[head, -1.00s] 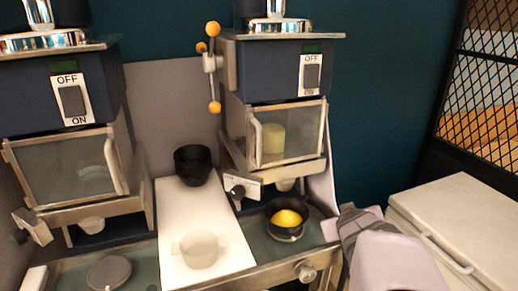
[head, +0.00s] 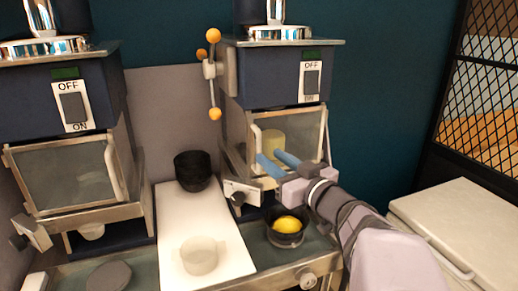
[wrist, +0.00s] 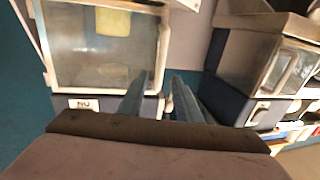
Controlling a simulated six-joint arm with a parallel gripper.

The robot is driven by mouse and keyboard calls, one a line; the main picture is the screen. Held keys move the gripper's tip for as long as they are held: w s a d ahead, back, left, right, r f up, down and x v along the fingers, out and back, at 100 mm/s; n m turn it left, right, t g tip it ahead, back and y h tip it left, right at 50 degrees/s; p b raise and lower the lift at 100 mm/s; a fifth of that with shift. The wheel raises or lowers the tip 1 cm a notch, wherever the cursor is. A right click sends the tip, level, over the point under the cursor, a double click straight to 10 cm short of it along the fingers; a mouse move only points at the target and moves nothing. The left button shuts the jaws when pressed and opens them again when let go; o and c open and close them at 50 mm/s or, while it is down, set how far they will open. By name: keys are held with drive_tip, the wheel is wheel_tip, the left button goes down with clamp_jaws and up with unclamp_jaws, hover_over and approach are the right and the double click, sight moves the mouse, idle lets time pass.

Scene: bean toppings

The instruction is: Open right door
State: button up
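The right door (head: 300,130) is a glass panel in a metal frame on the right machine, and it looks closed. It also shows in the wrist view (wrist: 75,52). Its pale vertical handle (head: 256,138) is on the door's left side in the head view and on its right in the wrist view (wrist: 163,48). My gripper (head: 268,155) is in front of the door, its two blue fingers apart and pointing at the handle. In the wrist view the fingertips (wrist: 158,80) lie either side of the handle's line. I cannot tell whether they touch it.
A yellow-topped black bowl (head: 287,226) stands below my gripper. A black cup (head: 192,170) and a translucent cup (head: 200,256) stand on the white board (head: 185,215). A left machine has its own glass door (head: 65,172). A white chest (head: 455,225) is at right.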

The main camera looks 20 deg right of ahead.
sight(260, 150)
drive_tip(key=shift+w+a+p, duration=0.2)
drive_tip(key=shift+w+p, duration=0.15)
drive_tip(key=shift+w, duration=0.8)
drive_tip(key=shift+w+a+p, duration=0.25)
drive_tip(key=shift+w+p, duration=0.05)
drive_tip(key=shift+w, duration=0.85)
drive_tip(key=shift+w+a+p, duration=0.2)
drive_tip(key=shift+w+p, duration=0.15)
drive_tip(key=shift+w, duration=0.8)
clamp_jaws()
